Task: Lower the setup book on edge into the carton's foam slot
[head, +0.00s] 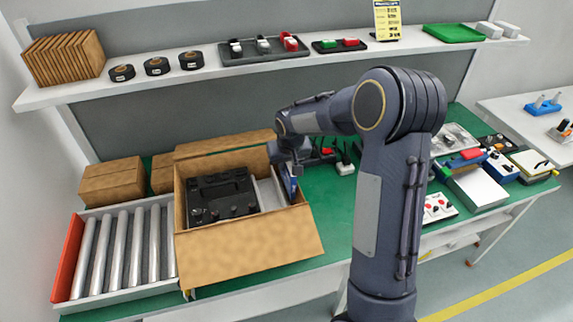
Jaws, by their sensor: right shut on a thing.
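The open carton (245,258) stands on the green bench, its front flap folded outward. Black foam (222,190) with cut-outs fills its left and middle part; a light grey piece (268,194) lies to the right of it. My right gripper (292,168) is over the carton's right side, shut on the blue setup book (288,184). The book is held on edge, its lower part down inside the carton near the right wall. The slot itself is hidden, so I cannot tell how deep the book sits. My left gripper is not in view.
A roller conveyor (122,250) with a red end is left of the carton. Closed brown boxes (112,184) stand behind. A shelf (250,68) with tape rolls and trays runs above. Tools and a white board (478,188) lie at right.

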